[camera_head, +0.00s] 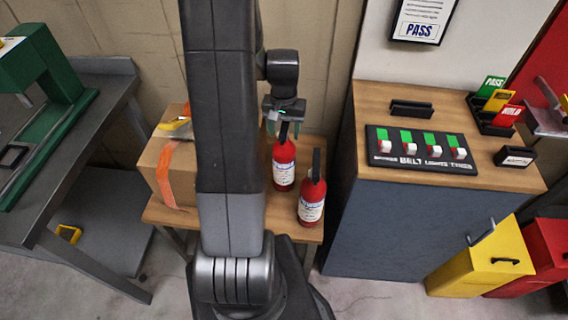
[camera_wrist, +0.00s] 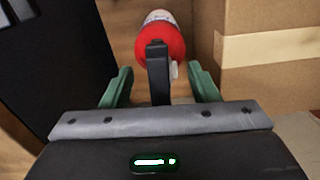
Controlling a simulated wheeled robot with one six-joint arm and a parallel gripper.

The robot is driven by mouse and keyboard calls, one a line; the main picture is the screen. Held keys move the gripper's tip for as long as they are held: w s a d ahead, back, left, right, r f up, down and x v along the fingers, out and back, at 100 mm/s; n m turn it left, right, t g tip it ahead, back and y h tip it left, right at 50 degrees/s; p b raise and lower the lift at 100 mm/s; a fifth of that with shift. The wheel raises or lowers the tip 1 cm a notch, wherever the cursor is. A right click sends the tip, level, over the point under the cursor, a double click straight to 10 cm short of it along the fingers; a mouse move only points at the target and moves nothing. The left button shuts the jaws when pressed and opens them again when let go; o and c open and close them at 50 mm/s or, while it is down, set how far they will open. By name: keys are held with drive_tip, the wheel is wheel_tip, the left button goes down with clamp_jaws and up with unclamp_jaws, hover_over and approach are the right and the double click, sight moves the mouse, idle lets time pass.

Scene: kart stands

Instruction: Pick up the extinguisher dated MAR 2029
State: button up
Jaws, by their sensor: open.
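Two red extinguishers with white labels and black tops stand upright on a small wooden table (camera_head: 160,215). The rear extinguisher (camera_head: 284,170) is under my gripper (camera_head: 284,128), and the front extinguisher (camera_head: 312,203) stands to its right and nearer. The date on either label is too small to read. In the wrist view, my gripper (camera_wrist: 160,90) is open, with its green fingers on both sides of the black handle of the rear extinguisher (camera_wrist: 160,42).
A cardboard box (camera_head: 172,165) with an orange strap stands left of the extinguishers; it is close on the right in the wrist view (camera_wrist: 270,75). A wood-topped cabinet (camera_head: 375,215) with a switch panel (camera_head: 420,150) stands to the right. A grey bench (camera_head: 75,140) is at left.

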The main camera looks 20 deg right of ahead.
drive_tip(key=shift+f, duration=0.55)
clamp_jaws()
drive_tip(key=shift+r, duration=0.15)
idle(0.9)
